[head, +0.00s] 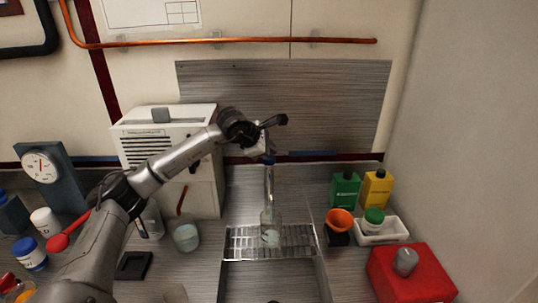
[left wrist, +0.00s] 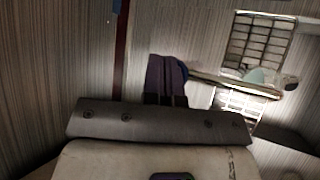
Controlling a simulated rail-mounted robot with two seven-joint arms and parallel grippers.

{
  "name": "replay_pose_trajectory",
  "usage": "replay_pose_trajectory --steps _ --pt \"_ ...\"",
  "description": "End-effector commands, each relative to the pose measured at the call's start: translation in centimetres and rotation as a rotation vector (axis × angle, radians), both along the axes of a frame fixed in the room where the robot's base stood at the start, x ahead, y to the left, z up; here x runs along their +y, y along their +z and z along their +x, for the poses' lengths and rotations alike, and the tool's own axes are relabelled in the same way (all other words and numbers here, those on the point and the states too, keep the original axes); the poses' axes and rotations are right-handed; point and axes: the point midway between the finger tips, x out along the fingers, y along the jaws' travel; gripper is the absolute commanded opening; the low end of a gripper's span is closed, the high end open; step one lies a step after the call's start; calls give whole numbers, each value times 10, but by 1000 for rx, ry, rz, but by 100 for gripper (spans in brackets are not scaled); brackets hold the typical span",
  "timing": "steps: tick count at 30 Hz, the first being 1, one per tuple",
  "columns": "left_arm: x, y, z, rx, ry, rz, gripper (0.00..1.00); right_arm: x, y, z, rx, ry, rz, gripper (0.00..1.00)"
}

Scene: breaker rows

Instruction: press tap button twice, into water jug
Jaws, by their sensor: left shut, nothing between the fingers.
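My left gripper (head: 267,154) is shut and empty, directly over the top of the tap (head: 269,185). The tap's blue top, where a button would be, is mostly hidden by the fingers in the head view. A clear jug (head: 270,237) stands on the wire grating below the tap and shows pale in the left wrist view (left wrist: 257,76). My right gripper is not in view.
The wire grating (head: 240,243) lies over the sink. A second clear vessel (head: 185,236) stands to its left. A white cabinet (head: 190,115) is behind my arm.

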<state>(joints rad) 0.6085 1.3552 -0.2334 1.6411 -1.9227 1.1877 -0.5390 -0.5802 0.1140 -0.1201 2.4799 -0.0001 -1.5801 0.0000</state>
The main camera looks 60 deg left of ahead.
Motion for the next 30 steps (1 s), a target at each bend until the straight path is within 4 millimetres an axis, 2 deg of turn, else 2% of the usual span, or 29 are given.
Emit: replay_pose_trajectory --steps 4,19,30 --pt "0 9 0 -1 0 0 0 0 8 0 0 1 -1 43" --pt "0 14 0 -3 0 0 0 -3 11 0 0 7 -11 43" --pt "0 47 0 -4 0 1 0 -2 41 0 0 4 -7 43"
